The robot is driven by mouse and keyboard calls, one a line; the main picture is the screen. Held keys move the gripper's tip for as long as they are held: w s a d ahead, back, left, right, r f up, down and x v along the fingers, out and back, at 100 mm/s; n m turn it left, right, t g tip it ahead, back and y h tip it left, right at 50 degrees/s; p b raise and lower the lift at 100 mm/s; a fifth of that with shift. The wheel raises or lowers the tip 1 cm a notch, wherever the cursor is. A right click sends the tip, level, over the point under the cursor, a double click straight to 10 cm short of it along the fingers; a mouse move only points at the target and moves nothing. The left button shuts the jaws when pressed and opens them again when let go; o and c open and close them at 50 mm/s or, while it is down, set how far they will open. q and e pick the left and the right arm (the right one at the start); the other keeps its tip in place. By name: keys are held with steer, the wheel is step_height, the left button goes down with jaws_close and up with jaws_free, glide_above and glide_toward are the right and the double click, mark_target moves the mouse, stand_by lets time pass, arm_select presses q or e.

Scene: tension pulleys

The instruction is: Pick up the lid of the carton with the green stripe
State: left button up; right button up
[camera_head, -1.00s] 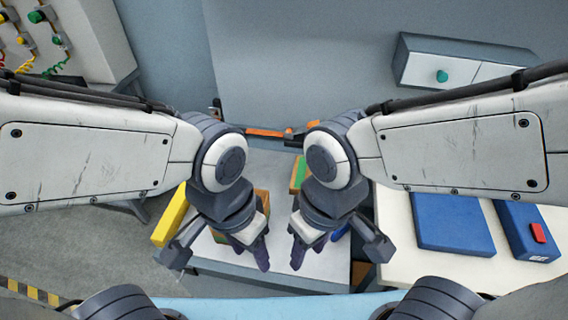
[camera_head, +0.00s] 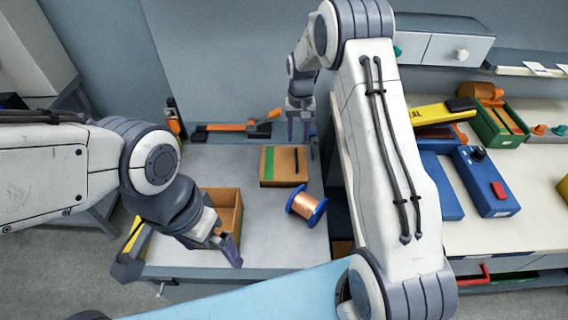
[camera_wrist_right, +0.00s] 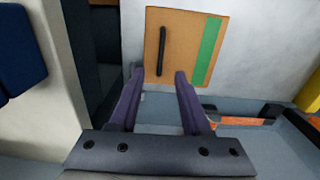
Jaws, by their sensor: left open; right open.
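The brown lid with the green stripe (camera_head: 270,166) and a dark bar handle (camera_head: 297,160) lies at the back middle of the grey table. The lid also shows in the right wrist view (camera_wrist_right: 180,30), its handle (camera_wrist_right: 161,50) upright in the picture. I cannot tell how deep the carton under it is. My right gripper (camera_head: 299,125) is open and empty, behind the lid. In the right wrist view its fingers (camera_wrist_right: 160,74) point towards the lid, with the handle lined up between them.
A copper spool with blue flanges (camera_head: 306,204) lies just right of and in front of the lid. An orange-handled tool (camera_head: 250,128) is at the table's back edge. On the right, a white bench (camera_head: 480,238) holds a blue box (camera_head: 487,182) and a green crate (camera_head: 500,122).

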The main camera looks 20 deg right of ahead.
mark_target(297, 156)
step_height(297, 156, down, 5)
steer(key=shift+w+d+f+p, duration=0.1)
steer(key=shift+d+f+p, duration=0.1)
steer(key=shift+p, duration=0.1)
steer(key=f, duration=0.3)
steer(key=f+p, duration=0.1)
steer(key=shift+a+f, duration=0.15)
steer(key=shift+a, duration=0.15)
steer(key=shift+f, duration=0.5)
jaws_close()
